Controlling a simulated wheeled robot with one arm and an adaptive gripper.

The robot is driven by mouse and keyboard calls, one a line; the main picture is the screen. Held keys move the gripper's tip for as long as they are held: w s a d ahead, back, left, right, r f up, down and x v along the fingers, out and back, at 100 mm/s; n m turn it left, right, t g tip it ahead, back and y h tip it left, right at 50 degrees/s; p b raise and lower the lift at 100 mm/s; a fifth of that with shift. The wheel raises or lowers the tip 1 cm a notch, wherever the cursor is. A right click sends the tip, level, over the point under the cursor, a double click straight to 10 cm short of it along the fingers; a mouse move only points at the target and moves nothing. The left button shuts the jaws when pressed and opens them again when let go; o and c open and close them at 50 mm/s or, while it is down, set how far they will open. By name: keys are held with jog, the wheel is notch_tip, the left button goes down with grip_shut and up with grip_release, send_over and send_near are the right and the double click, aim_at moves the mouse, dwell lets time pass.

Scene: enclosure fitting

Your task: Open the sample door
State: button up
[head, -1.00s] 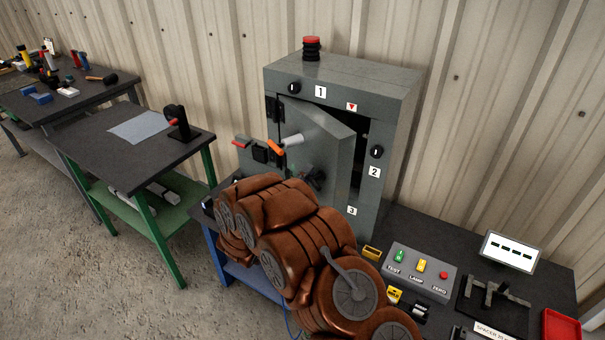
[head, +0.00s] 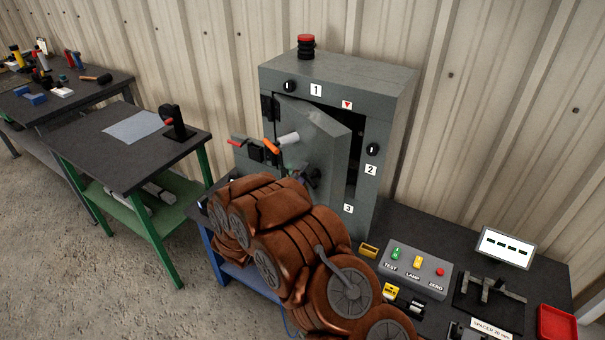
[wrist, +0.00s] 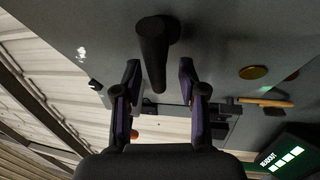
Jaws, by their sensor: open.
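The grey door (head: 325,138) of the cabinet (head: 375,100) stands ajar, hinged on its left, with a dark gap along its top and right edge. A pale cylinder (head: 289,138) and an orange-tipped lever (head: 271,146) show at its left part. My gripper (wrist: 160,68) is open in the wrist view. A dark rod-like handle (wrist: 154,50) sticks out from a grey surface between its two fingers, with space visible on both sides. In the head view my brown arm hides most of the gripper and the lower door.
A control box (head: 414,273) with coloured buttons, a small display (head: 506,248) and a red tray (head: 556,323) are on the bench at right. A dark table (head: 125,150) stands at left. A red-topped knob (head: 306,45) is on the cabinet.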

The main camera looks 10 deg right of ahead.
jog(key=v, duration=1.1)
jog(key=shift+s+a, duration=0.15)
